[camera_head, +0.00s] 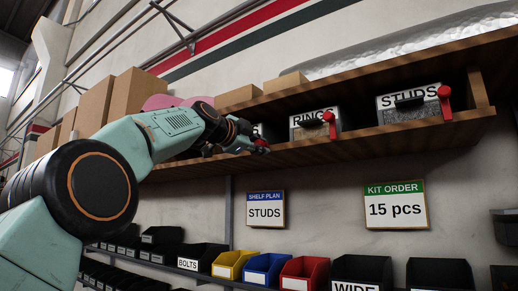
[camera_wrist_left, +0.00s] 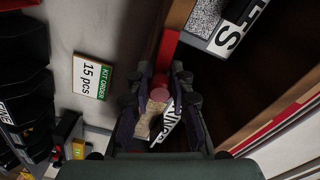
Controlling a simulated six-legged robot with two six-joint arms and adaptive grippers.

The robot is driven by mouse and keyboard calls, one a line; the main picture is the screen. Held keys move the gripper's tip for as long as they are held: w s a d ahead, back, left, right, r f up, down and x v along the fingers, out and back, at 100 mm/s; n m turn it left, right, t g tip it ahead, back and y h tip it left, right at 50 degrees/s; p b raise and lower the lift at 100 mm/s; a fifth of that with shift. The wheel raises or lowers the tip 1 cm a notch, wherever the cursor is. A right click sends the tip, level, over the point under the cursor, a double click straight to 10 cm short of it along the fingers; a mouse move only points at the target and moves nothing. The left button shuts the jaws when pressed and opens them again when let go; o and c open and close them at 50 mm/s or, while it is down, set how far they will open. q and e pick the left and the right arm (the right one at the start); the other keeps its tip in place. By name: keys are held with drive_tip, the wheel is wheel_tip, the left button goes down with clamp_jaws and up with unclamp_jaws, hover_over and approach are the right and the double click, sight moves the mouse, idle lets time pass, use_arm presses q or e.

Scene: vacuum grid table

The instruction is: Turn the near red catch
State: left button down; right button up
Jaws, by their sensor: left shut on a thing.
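Several small bins with red catches stand on the wooden upper shelf. In the head view my left gripper (camera_head: 258,146) is at the front of the leftmost bin (camera_head: 258,131), shut on its red catch (camera_head: 263,143). My arm hides most of that bin and its label. In the left wrist view the red catch (camera_wrist_left: 160,94) sits between the closed fingers of the gripper (camera_wrist_left: 160,90). The RINGS bin (camera_head: 301,132) has an upright red catch (camera_head: 330,123), and the STUDS bin (camera_head: 420,112) has another upright red catch (camera_head: 445,101). My right gripper is not in view.
The wooden shelf (camera_head: 400,137) has a front edge just under the catches. Below hang a SHELF PLAN sign (camera_head: 265,209) and a KIT ORDER sign (camera_head: 395,206). Yellow (camera_head: 230,264), blue (camera_head: 264,268) and red (camera_head: 304,272) bins stand lower down. Cardboard boxes (camera_head: 128,97) are behind my arm.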

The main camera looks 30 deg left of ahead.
use_arm(q)
drive_tip(key=shift+w+d+f+m+b, duration=0.1)
drive_tip(key=shift+f+m+b, duration=0.2)
drive_tip(key=shift+f+m, duration=0.5)
drive_tip(key=c, duration=1.5)
unclamp_jaws()
drive_tip(key=shift+o, duration=1.4)
drive_tip(key=shift+s+r, duration=0.2)
drive_tip(key=shift+o, duration=0.3)
drive_tip(key=shift+s+r, duration=0.3)
drive_tip(key=shift+w, duration=0.1)
